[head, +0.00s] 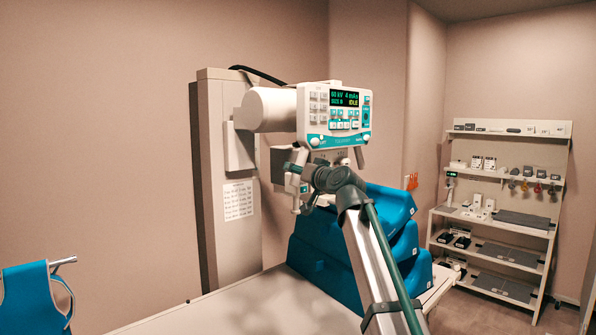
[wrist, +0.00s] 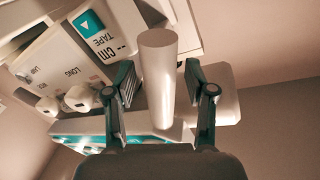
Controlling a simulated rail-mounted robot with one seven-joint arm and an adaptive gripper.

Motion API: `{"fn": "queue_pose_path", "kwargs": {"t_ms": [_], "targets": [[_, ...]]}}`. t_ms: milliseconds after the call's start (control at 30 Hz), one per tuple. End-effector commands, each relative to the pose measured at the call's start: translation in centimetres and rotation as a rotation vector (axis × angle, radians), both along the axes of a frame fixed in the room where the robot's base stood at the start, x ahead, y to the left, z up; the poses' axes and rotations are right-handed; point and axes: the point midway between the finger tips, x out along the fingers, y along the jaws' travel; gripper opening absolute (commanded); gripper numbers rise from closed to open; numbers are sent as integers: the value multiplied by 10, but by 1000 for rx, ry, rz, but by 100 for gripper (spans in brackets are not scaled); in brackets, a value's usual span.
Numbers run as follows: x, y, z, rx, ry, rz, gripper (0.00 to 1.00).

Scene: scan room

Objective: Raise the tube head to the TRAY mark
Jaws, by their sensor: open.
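The tube head (head: 335,118) is a white box with a teal-trimmed panel and a lit screen reading IDLE, carried by a thick white arm from the tall column (head: 228,160). In the wrist view a pale round bar (wrist: 158,80), seemingly its handle, runs between the fingers of my gripper (wrist: 160,88). The fingers are open, one on each side of the bar, with a visible gap on at least the right side. In the head view my arm partly hides the space under the tube head. I cannot make out a TRAY mark; a printed label (head: 238,200) on the column is too small to read.
Blue wedge cushions (head: 330,255) are stacked on the pale table (head: 235,310) below and behind my arm. The wrist view shows a TAPE readout (wrist: 115,45) and knobs labelled LONG and LAT. A shelf rack (head: 505,215) stands at right; a blue apron (head: 28,295) hangs at lower left.

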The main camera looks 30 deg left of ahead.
Motion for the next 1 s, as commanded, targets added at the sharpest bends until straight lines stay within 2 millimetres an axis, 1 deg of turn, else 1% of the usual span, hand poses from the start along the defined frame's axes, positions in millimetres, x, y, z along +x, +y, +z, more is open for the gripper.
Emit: {"fn": "queue_pose_path", "kwargs": {"t_ms": [133,167,400,467,500,733,800,867,967,1000], "targets": [[0,0,0,0,0,0,55],[0,0,0,0,0,0,53],[0,0,0,0,0,0,13],[0,0,0,0,0,0,3],[0,0,0,0,0,0,0],[0,0,0,0,0,0,0],[0,0,4,-1,-1,0,0],[1,0,11,0,-2,1,0],[2,1,35,3,-3,0,0],[2,1,48,4,-5,-1,0]]}}
